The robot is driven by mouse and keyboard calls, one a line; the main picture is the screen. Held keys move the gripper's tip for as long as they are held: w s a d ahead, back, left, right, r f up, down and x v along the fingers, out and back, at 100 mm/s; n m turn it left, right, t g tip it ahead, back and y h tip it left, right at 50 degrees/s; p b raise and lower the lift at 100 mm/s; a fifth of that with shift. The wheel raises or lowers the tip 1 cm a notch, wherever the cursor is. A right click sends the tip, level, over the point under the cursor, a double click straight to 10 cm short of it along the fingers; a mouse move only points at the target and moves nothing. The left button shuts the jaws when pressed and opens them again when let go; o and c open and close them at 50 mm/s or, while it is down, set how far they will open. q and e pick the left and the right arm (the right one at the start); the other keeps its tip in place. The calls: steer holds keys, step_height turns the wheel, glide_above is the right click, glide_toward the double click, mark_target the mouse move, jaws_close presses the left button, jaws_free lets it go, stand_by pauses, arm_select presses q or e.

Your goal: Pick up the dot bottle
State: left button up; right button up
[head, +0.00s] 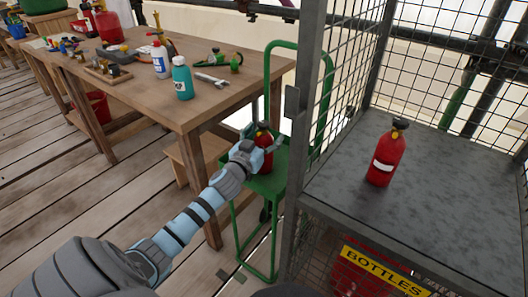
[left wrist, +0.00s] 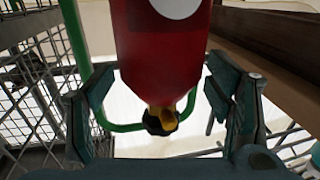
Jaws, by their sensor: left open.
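The dot bottle (head: 267,159) is a red cylinder with a black and yellow valve, standing on a green trolley (head: 262,185). In the left wrist view the bottle (left wrist: 160,60) shows a white round dot, with its valve toward the bottom of the picture. My left gripper (head: 257,146) is open at the bottle. Its two fingers (left wrist: 163,110) lie on either side of the bottle's valve end, with gaps visible, so they do not grip it. My right gripper is not in view.
A second red bottle (head: 385,158) with a white rectangular label stands on a grey caged shelf (head: 440,205). The cage post (head: 303,120) is close to the trolley's right side. A wooden workbench (head: 150,95) with bottles and tools stands at the left.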

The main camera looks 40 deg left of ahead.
arm_select(q)
steer(key=shift+s, duration=0.1)
steer(key=shift+c, duration=0.8)
jaws_close()
